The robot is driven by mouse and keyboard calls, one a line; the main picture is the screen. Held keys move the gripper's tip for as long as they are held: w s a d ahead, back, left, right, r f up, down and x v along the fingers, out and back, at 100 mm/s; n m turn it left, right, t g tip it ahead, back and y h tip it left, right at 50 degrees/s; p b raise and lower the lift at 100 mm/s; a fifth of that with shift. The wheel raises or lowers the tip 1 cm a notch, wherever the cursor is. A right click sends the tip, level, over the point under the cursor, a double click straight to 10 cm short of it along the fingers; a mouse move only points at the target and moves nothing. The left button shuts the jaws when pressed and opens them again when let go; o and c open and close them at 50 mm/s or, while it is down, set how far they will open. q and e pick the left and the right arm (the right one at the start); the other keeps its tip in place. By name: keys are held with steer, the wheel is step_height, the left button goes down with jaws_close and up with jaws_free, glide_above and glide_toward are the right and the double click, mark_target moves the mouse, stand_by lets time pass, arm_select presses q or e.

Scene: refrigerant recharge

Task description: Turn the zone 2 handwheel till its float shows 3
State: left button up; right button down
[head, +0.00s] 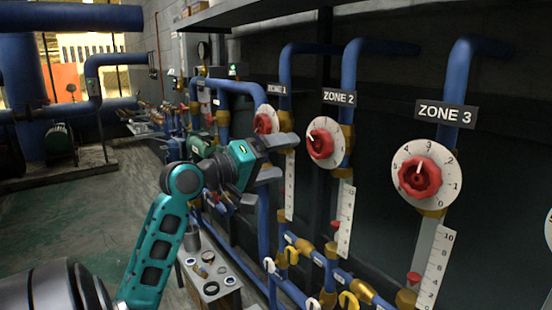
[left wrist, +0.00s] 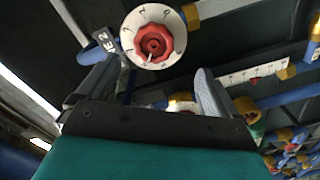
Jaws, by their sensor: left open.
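The zone 2 handwheel (head: 321,144) is a red lobed knob on a white numbered dial, on a blue vertical pipe below the ZONE 2 sign (head: 339,97). It also shows in the left wrist view (left wrist: 153,45), ahead of the fingers. My left gripper (head: 281,158) is open and empty, just left of the handwheel and apart from it. In the left wrist view the fingers (left wrist: 158,66) stand wide apart. The white zone 2 scale (head: 346,220) hangs below the dial; its float reading is too small to tell. My right gripper is not in view.
The zone 1 handwheel (head: 265,121) is to the left, partly behind my gripper. The zone 3 handwheel (head: 422,176) is to the right. Blue pipes with brass fittings (head: 331,250) run low along the wall. A small table (head: 213,289) with loose parts stands below my arm.

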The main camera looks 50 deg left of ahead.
mark_target(316, 146)
arm_select(q)
steer(key=w, duration=0.5)
steer(key=w+r, duration=0.1)
steer(key=w, duration=0.2)
steer(key=shift+w+d, duration=0.3)
steer(key=shift+d, duration=0.05)
steer(key=shift+w, duration=0.2)
steer(key=shift+c, duration=0.3)
steer(key=c, duration=1)
steer(key=shift+f+m+b, duration=0.15)
steer(key=shift+m+b, duration=0.2)
steer(key=shift+m, duration=0.65)
